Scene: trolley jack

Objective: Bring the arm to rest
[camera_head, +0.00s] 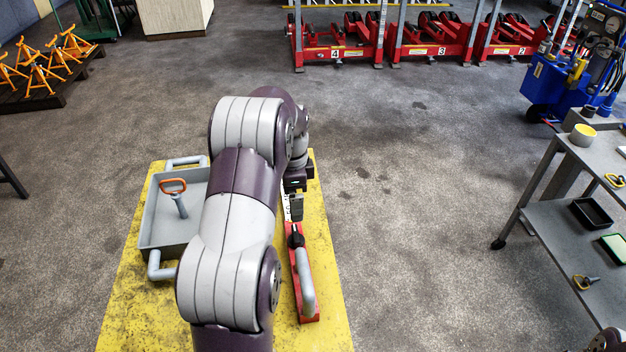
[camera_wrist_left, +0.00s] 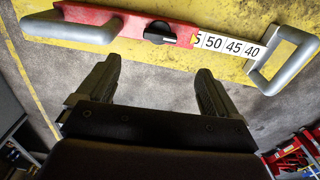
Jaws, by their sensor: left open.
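My left arm reaches over the yellow bench top (camera_head: 335,315) in the head view and hides part of it. My left gripper (camera_head: 295,206) points down near the far end of a red tool (camera_head: 304,290) with a grey handle and a dark knob. In the left wrist view, my left gripper (camera_wrist_left: 155,76) is open, with nothing between its fingers. The red tool (camera_wrist_left: 125,24) lies beyond the fingertips, apart from them. Its white scale (camera_wrist_left: 228,46) reads 50, 45, 40 and ends in a grey loop handle (camera_wrist_left: 290,62). My right gripper does not show.
A grey trolley (camera_head: 560,225) stands right. Red jacks (camera_head: 340,45) stand at the back, orange stands (camera_head: 40,70) back left. The floor between is open.

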